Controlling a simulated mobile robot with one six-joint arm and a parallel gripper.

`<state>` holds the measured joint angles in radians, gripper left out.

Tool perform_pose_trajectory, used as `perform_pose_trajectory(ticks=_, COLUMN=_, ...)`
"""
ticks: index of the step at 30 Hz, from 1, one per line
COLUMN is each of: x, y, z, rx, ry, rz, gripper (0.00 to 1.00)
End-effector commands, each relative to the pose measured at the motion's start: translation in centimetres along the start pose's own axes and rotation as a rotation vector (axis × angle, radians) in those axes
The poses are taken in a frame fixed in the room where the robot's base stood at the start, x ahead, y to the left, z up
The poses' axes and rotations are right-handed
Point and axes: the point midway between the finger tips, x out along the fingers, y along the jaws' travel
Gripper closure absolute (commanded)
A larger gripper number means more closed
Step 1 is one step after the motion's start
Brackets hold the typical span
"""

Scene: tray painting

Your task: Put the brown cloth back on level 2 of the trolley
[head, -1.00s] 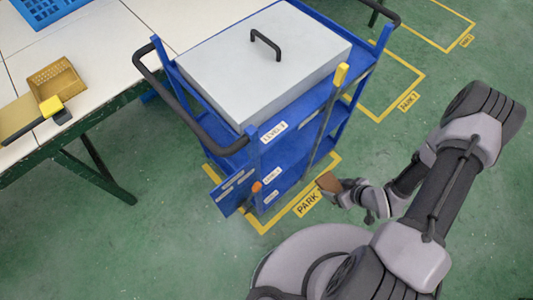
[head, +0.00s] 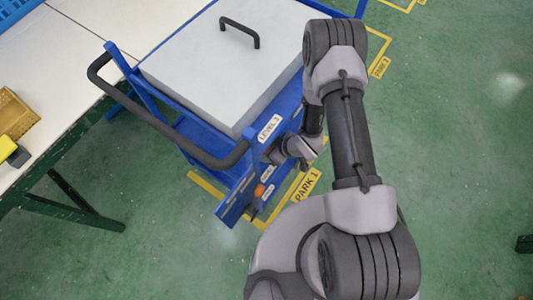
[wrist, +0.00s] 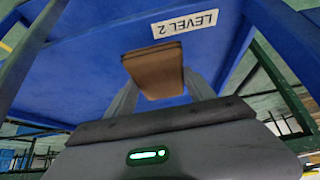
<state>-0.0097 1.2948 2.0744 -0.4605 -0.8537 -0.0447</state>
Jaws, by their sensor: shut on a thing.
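The blue trolley (head: 190,135) stands at the upper middle of the head view. In the wrist view the brown cloth (wrist: 153,68) is a small folded block between the fingers of my gripper (wrist: 163,85), which is shut on it. Behind the cloth is a blue trolley shelf (wrist: 85,70). Whether the cloth touches the shelf I cannot tell.
A grey box lid (head: 215,70) with a black handle covers the trolley's top. A black push handle (head: 160,130) curves out at the left. A white table (head: 75,60) with a yellow basket (head: 15,115) stands left. Green floor is open at right.

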Motion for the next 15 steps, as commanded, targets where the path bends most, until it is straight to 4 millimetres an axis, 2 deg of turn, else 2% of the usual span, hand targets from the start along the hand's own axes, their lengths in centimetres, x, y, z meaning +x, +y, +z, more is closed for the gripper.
perform_pose_trajectory(ticks=2, x=0.7, y=-0.1, z=-0.8, rx=-0.003, ry=0.001, rz=-0.001, gripper=0.81)
perform_pose_trajectory(ticks=7, x=3.9, y=-0.1, z=1.2, rx=0.001, ry=-0.001, rz=-0.001, gripper=0.81)
perform_pose_trajectory(ticks=15, x=3.6, y=0.0, z=1.0, rx=0.001, ry=-0.001, rz=0.000, gripper=0.81)
